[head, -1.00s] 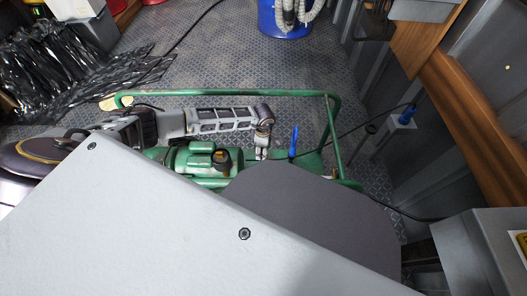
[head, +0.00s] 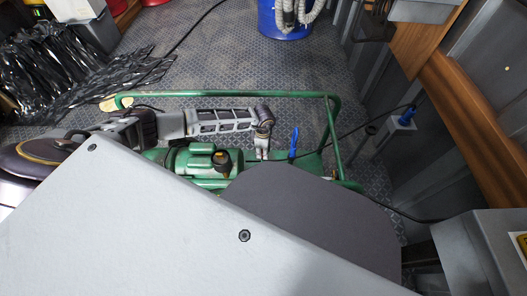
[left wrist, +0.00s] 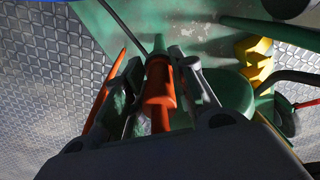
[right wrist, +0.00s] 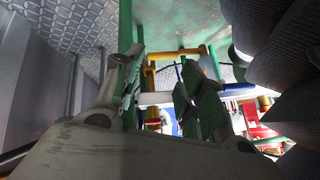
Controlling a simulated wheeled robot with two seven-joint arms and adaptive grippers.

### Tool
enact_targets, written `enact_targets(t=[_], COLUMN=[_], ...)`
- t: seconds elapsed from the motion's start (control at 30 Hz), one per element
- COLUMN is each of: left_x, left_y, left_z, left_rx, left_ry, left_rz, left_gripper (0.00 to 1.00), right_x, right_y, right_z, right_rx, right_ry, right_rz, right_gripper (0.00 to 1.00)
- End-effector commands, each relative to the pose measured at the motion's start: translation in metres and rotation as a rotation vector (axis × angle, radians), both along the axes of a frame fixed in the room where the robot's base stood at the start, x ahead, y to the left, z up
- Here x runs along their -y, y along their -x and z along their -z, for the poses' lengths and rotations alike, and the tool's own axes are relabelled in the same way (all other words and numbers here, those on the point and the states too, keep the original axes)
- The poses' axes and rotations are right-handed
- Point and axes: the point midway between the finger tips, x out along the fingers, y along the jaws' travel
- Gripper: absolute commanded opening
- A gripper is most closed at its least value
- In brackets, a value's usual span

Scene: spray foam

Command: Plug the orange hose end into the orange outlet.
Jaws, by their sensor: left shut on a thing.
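My left gripper (head: 262,156) points down over the green machine (head: 190,158) in the head view. In the left wrist view it is shut on an orange cylindrical piece (left wrist: 159,88), which looks like the orange hose end. A slim orange rod-like part (left wrist: 118,65) shows beside the left finger. I cannot clearly make out the orange outlet. My right gripper (right wrist: 160,85) shows in the right wrist view with its fingers apart and nothing between them. In the head view it is hidden behind my pale body.
A green tube frame (head: 230,94) rises around the machine. A blue upright piece (head: 294,143) stands just right of my left gripper. A black cable (head: 360,128) runs right to a small grey stand. A blue bucket (head: 280,22) stands at the back. The patterned floor (head: 215,65) is clear between.

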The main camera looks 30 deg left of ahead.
Motion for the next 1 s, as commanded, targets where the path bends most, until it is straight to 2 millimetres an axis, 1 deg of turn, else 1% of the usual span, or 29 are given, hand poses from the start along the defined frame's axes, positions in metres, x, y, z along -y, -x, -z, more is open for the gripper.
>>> enact_targets(t=[0.27, 0.47, 0.77, 0.87, 1.0], left_x=[0.000, -0.001, -0.001, -0.001, 0.000], left_y=[0.000, 0.000, -0.001, -0.001, -0.001], left_z=[-0.004, -0.019, -0.056, -0.070, -0.085], left_rx=[0.001, 0.001, 0.002, 0.002, 0.001], left_ry=[0.000, 0.000, -0.001, -0.001, 0.000], left_rz=[0.000, 0.000, 0.000, -0.001, 0.000], left_gripper=[0.05, 0.05, 0.05, 0.05, 0.05], right_x=[0.000, 0.002, 0.004, 0.005, 0.007], right_y=[0.004, 0.007, 0.008, 0.002, 0.003], right_z=[0.001, -0.004, -0.019, -0.034, -0.045], right_rx=[-0.009, -0.018, -0.034, -0.038, -0.059], right_ry=[0.001, 0.009, 0.027, 0.040, 0.061], right_rz=[0.000, 0.002, 0.010, 0.002, -0.011], right_gripper=[0.40, 0.40, 0.40, 0.40, 0.40])
